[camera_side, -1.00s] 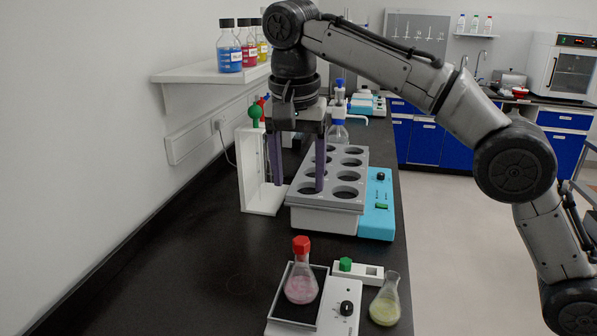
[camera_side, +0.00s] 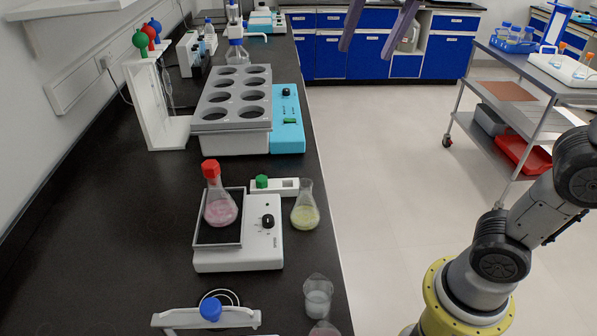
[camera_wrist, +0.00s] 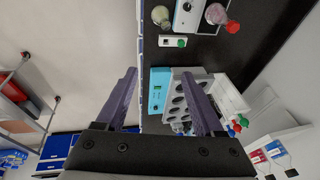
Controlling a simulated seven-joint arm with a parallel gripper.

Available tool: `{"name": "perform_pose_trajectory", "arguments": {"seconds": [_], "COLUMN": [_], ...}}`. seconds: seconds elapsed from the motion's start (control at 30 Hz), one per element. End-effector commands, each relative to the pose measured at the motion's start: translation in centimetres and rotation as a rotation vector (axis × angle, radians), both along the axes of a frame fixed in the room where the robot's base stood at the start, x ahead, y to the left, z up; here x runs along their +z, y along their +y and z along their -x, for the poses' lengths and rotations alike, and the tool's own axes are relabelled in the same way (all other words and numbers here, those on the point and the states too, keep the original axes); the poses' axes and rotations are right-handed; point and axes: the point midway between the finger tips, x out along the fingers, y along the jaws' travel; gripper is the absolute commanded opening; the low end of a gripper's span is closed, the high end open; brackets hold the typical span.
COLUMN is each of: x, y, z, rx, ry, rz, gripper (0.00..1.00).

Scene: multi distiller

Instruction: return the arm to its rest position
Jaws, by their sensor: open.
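My gripper (camera_side: 367,48) shows in the side view only as two purple fingers at the top edge, over the floor in front of the far blue cabinets. The fingers are wide apart with nothing between them. In the wrist view the open fingers (camera_wrist: 158,75) span the edge between the black bench and the pale floor. My gripper is clear of the bench equipment. Most of my arm is outside the side view; its lower links and yellow base show at lower right.
The black bench (camera_side: 110,220) holds a grey rack with round holes (camera_side: 231,141), a red-capped pink flask (camera_side: 220,207) on a white stirrer (camera_side: 238,262), a yellow flask (camera_side: 305,212) and a beaker (camera_side: 318,297). A trolley (camera_side: 520,92) stands at right. The floor between is open.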

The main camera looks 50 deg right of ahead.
Motion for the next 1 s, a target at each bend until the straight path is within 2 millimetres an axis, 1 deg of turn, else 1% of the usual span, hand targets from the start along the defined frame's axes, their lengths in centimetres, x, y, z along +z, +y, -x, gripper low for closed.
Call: {"name": "perform_pose_trajectory", "arguments": {"seconds": [0.03, 0.1, 0.17, 0.2, 0.27, 0.3, 0.37, 0.4, 0.5, 0.6, 0.67, 0.8, 1.0], "x": [-1.1, -2.8, -4.5, -5.8, -7.8, -9.2, -11.5, -13.0, -16.6, -19.5, -20.2, -19.7, -19.7], "y": [-0.8, -1.5, -2.0, -2.2, -2.5, -2.6, -2.7, -2.7, -2.6, -2.4, -2.3, -2.3, -2.3], "z": [1.9, 3.9, 5.5, 6.5, 7.9, 8.8, 10.0, 10.7, 11.9, 12.3, 12.1, 11.2, 11.2], "rx": [0.028, 0.077, 0.123, 0.158, 0.21, 0.248, 0.308, 0.353, 0.465, 0.586, 0.647, 0.724, 0.742], "ry": [-0.013, -0.031, -0.046, -0.055, -0.069, -0.077, -0.088, -0.093, -0.099, -0.095, -0.103, -0.143, -0.142], "rz": [0.008, 0.022, 0.038, 0.05, 0.069, 0.082, 0.106, 0.122, 0.16, 0.197, 0.222, 0.27, 0.278], "gripper": [0.7, 0.7, 0.7, 0.7, 0.7, 0.7, 0.7, 0.7, 0.7, 0.7, 0.7, 0.7, 0.7]}}
